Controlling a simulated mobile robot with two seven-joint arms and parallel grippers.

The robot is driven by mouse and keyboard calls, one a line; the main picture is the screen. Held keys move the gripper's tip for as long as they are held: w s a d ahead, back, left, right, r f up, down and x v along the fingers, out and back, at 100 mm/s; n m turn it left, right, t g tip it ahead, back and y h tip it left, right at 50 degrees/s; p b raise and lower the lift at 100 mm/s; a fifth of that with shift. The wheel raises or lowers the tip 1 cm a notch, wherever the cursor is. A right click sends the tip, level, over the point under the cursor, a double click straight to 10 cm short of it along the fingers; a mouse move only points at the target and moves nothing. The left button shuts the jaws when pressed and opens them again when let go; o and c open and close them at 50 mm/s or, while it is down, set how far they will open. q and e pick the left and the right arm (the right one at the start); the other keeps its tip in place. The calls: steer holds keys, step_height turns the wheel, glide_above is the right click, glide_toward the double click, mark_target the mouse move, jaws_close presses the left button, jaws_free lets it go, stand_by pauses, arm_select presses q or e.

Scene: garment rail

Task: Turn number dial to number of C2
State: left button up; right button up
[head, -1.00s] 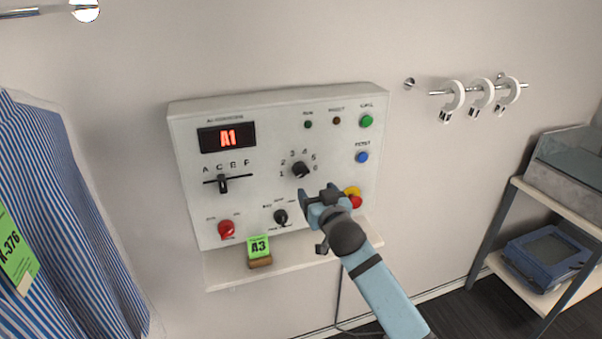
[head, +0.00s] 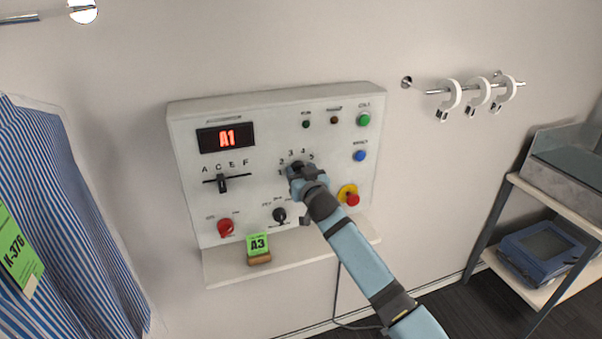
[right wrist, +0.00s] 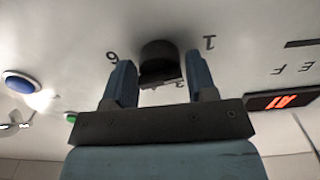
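The number dial is a black knob, seen in the right wrist view (right wrist: 159,60) between my right gripper's fingers. Numbers ring it, with 1 and 6 readable there. In the head view my right gripper (head: 298,170) covers the dial, and the numbers 2 to 5 show above it. The right fingers (right wrist: 160,88) stand apart on either side of the knob, with gaps visible, so the gripper looks open around it. The red display (head: 226,138) reads A1. The letter slider (head: 222,183) is near C. My left gripper is not in view.
The white control panel (head: 185,200) also carries a red button (head: 225,227), a lower black knob (head: 279,215), a green button (head: 364,119), a blue button (head: 359,155) and a yellow-red stop button (head: 351,198). A green A3 card (head: 257,244) stands on the shelf (head: 225,272) below.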

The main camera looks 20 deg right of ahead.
steer(key=c, duration=0.5)
steer(key=shift+m, duration=0.4)
steer(key=m, duration=0.2)
steer(key=shift+m, duration=2.5)
steer(key=o, duration=0.9)
